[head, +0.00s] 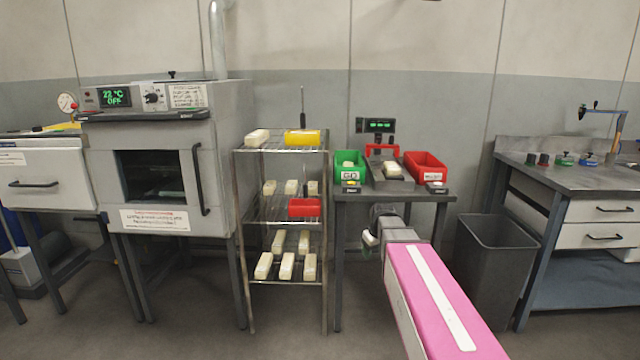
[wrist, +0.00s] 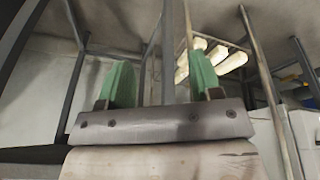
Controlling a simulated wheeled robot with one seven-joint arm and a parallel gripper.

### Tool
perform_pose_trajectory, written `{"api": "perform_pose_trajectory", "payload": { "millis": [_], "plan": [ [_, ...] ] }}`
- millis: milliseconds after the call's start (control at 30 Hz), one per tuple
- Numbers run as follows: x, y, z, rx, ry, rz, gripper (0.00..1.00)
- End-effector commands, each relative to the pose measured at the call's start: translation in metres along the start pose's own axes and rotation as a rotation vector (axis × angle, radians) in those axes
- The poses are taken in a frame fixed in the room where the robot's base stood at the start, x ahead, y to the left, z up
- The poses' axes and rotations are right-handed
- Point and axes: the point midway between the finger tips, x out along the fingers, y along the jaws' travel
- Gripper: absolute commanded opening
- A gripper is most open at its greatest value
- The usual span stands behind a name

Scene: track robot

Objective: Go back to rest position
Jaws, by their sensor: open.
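My gripper (wrist: 161,78) shows two green fingers standing apart in the wrist view, with nothing held between them. In the head view my pink arm reaches forward from the lower right. Its end, with my gripper (head: 371,239), is in front of the grey table's underside, right of the wire rack. The fingers are small and partly hidden there. Behind the fingers in the wrist view are metal posts and several pale blocks (wrist: 222,57) on a shelf.
The wire rack (head: 280,222) with pale blocks stands close on the left. The table (head: 430,207) above carries a green bin (head: 349,170), a scale (head: 392,182) and a red bin (head: 427,168). A grey waste bin (head: 490,262) stands right. An oven (head: 160,150) stands left.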

Motion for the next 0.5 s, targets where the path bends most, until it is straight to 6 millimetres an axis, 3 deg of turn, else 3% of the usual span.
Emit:
{"api": "perform_pose_trajectory", "payload": {
  "millis": [33,300,500],
  "plan": [
    [0.01,-0.017,0.03,0.048,-0.032,-0.009,0.59],
    [0.049,-0.076,0.141,0.326,-0.183,-0.02,0.59],
    [0.059,-0.1,0.187,0.447,-0.25,-0.01,0.59]
  ]
}}
